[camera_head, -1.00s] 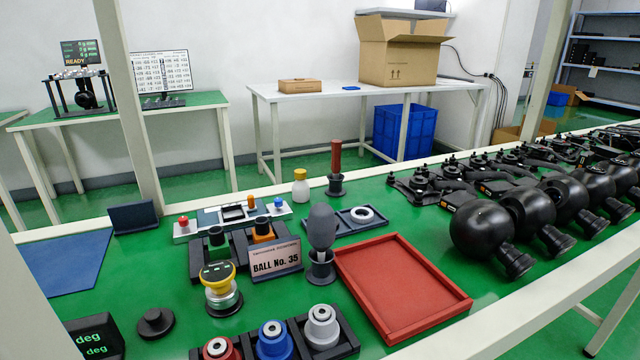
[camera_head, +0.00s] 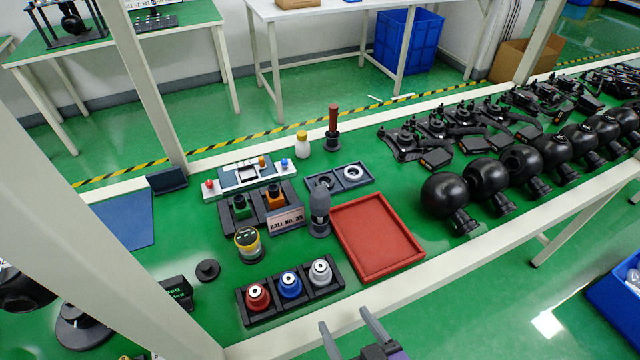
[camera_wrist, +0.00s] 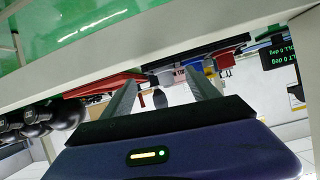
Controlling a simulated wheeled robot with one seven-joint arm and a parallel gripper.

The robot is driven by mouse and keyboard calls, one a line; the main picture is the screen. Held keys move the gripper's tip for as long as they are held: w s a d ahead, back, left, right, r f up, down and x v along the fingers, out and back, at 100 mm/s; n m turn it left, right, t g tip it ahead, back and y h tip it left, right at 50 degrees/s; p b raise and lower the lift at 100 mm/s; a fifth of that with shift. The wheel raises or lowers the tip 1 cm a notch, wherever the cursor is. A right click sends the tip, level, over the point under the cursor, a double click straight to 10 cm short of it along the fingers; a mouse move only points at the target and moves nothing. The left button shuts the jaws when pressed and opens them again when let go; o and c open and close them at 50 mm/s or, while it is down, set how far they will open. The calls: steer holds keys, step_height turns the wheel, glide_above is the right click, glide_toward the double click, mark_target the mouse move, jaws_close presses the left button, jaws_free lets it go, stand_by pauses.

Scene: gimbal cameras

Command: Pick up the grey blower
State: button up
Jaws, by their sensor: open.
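The grey blower (camera_head: 319,203) is a dark grey rubber bulb standing upright in a small black holder (camera_head: 319,229), left of the red tray (camera_head: 336,232) on the green bench. My gripper (camera_head: 345,317) is at the bottom of the head view, in front of the bench's near edge, well apart from the blower. Its two fingers are spread and nothing is between them. The wrist view is tilted and shows the open fingers (camera_wrist: 162,88) with the bench edge beyond; a dark shape between them there may be the blower, but I cannot tell.
A black rack (camera_head: 250,318) with red, blue and grey-white fittings stands near the front edge. A yellow-topped device (camera_head: 248,243) and a "BALL No. 35" sign (camera_head: 286,222) are left of the blower. Black spheres (camera_head: 445,195) line the right. A white post (camera_head: 75,190) rises at left.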

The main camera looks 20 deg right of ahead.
mark_target(320, 212)
steer(key=shift+m+h, duration=0.5)
steer(key=shift+h, duration=0.4)
steer(key=w, duration=0.3)
steer(key=w+r, duration=0.1)
steer(key=w, duration=0.5)
steer(key=shift+w+d+r, duration=0.15)
steer(key=shift+w+r, duration=0.05)
steer(key=shift+w, duration=0.2)
steer(key=w+r+h, duration=0.1)
steer(key=w+r, duration=0.1)
steer(key=w, duration=0.1)
steer(key=w+d+r+m+h, duration=0.1)
steer(key=w+r, duration=0.1)
steer(key=w, duration=0.1)
steer(key=w+d+r+m+h+p, duration=0.1)
steer(key=w+r, duration=0.1)
steer(key=w, duration=0.1)
steer(key=shift+w+d+g, duration=0.15)
steer(key=shift+w+g, duration=0.15)
steer(key=shift+w, duration=0.1)
steer(key=shift+x, duration=1.25)
steer(key=shift+p+x, duration=0.8)
steer(key=shift+x, duration=1.8)
steer(key=shift+s+d+f, duration=0.1)
jaws_close()
